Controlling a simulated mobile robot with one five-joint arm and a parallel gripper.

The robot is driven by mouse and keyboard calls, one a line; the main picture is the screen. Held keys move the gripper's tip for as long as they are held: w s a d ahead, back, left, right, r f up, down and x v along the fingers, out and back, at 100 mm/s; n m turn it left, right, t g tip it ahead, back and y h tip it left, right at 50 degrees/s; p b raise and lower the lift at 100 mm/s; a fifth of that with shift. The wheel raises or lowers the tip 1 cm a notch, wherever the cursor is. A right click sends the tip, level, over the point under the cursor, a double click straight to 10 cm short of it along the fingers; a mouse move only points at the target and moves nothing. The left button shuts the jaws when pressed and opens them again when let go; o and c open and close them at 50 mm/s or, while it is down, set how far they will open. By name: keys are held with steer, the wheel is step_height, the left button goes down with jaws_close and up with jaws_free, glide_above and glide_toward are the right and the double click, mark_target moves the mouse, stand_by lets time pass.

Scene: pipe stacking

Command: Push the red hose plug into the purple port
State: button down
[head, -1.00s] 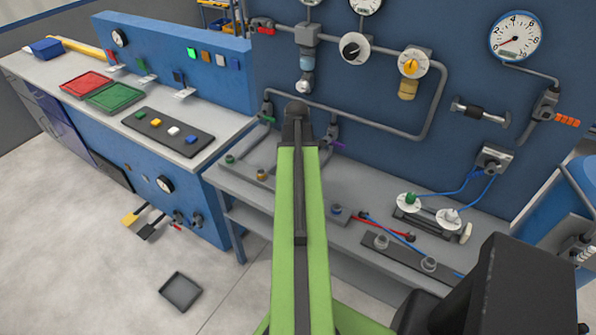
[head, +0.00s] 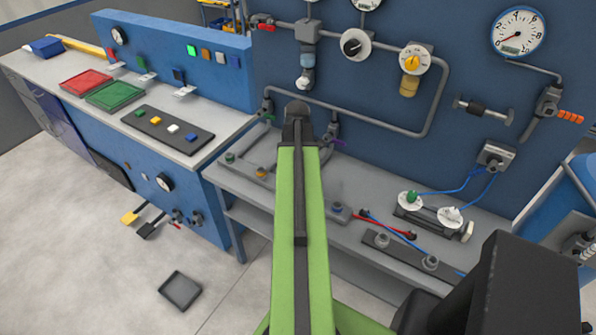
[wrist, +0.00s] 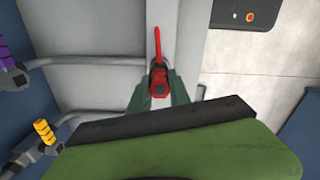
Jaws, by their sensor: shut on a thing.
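In the wrist view, a red plug (wrist: 159,80) with a thin red hose sits between the dark green fingers of my gripper (wrist: 160,92). The gripper is shut on it, and the plug's round end faces the camera. A purple ribbed piece (wrist: 8,52) on a grey pipe fitting is at the left edge, apart from the plug. I cannot make out a purple port opening. My gripper is hidden behind my arm in the head view.
A yellow ribbed handle (wrist: 44,131) on a fitting is at the wrist view's lower left. Grey pipes run along the blue wall. The grey bench (head: 350,190) carries pipe fittings, a red hose piece (head: 385,224) and blue hoses. A dark tray (head: 180,291) lies on the floor.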

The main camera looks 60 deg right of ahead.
steer(key=shift+f+b, duration=0.7)
steer(key=shift+f, duration=0.15)
steer(key=shift+r, duration=0.1)
steer(key=c, duration=1.1)
jaws_free()
steer(key=shift+r, duration=0.1)
step_height(320, 180, up, 17)
steer(key=p, duration=1.7)
steer(key=shift+r, duration=0.1)
